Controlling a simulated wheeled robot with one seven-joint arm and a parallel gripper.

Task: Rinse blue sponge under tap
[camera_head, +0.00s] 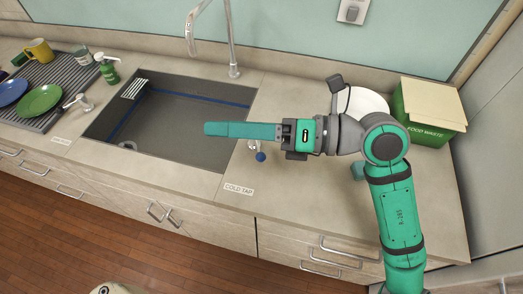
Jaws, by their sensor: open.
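My gripper (208,129) reaches left over the right part of the grey sink basin (180,132). Its long teal fingers are open, seen nearly edge-on, and no sponge shows between them. The tap spout (190,40) curves down from a tall pipe (232,55) behind the sink. I see no water coming from it. The blue cold tap knob (261,157) is on the counter at the sink's right edge, just below my gripper's base in the picture. A small blue-green block (358,171), possibly the blue sponge, lies on the right counter, partly hidden by my arm.
A green food waste box (432,110) and a white round dish (370,102) stand at the back right. The front right counter is clear.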

